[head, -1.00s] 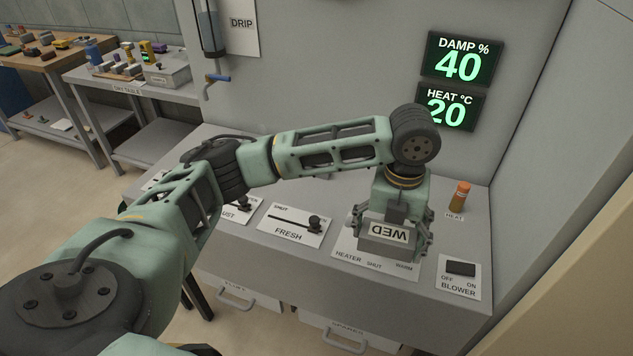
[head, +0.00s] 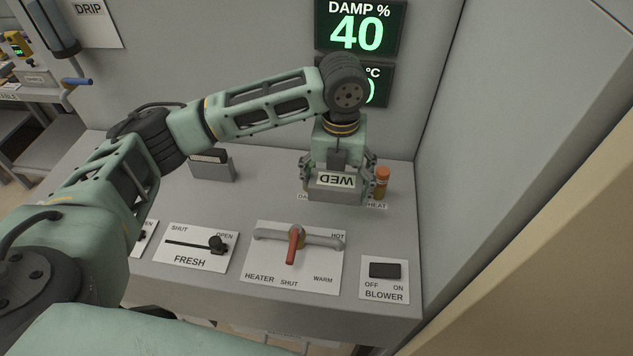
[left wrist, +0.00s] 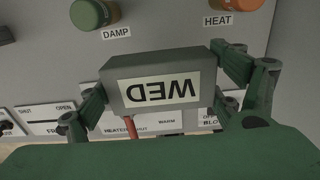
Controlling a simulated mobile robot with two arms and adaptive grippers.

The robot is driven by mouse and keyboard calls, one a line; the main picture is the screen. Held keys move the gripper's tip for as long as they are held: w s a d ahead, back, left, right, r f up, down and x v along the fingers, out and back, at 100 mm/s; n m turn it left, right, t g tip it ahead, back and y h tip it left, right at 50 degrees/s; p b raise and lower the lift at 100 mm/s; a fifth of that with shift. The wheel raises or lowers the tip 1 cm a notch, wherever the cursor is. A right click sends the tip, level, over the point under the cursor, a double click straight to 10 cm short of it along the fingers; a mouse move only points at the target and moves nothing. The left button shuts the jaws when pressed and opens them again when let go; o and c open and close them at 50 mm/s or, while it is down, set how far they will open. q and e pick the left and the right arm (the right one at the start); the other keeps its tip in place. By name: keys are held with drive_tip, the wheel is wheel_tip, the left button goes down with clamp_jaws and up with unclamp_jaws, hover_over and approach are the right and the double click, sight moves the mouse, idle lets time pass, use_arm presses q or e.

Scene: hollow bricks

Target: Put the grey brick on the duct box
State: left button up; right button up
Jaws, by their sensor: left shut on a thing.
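A grey brick (head: 342,194) with a white label reading WED, upside down, is in my left gripper (head: 337,182). The fingers are shut on its two ends. In the left wrist view the brick (left wrist: 165,72) fills the middle, between the fingers. It is over the back part of a grey bench with controls (head: 265,195), just left of an orange cylinder. I cannot tell whether it touches the surface. No part is labelled as the duct box, so I cannot tell if the bench is it. My right gripper is not in view.
The orange cylinder (head: 381,183) marked HEAT stands close beside the gripper. A green cylinder (left wrist: 95,13) marked DAMP shows in the left wrist view. The FRESH slider (head: 197,246), red HEATER lever (head: 295,245) and BLOWER switch (head: 385,270) lie in front. A wall rises at right.

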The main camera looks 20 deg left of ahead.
sight(337, 178)
use_arm(q)
drive_tip(key=f, duration=0.3)
drive_tip(key=shift+w+f, duration=0.15)
drive_tip(key=shift+w, duration=0.05)
wheel_tip(337, 178, down, 2)
drive_tip(key=shift+p, duration=0.4)
wheel_tip(337, 178, down, 2)
drive_tip(key=shift+f, duration=0.15)
drive_tip(key=shift+w+f, duration=0.1)
drive_tip(key=shift+f, duration=0.2)
drive_tip(key=o, duration=1.3)
drive_tip(key=shift+f, duration=0.15)
drive_tip(key=shift+o, duration=1.1)
wheel_tip(337, 178, up, 12)
drive_tip(key=shift+r+b, duration=0.1)
drive_tip(key=shift+b, duration=0.85)
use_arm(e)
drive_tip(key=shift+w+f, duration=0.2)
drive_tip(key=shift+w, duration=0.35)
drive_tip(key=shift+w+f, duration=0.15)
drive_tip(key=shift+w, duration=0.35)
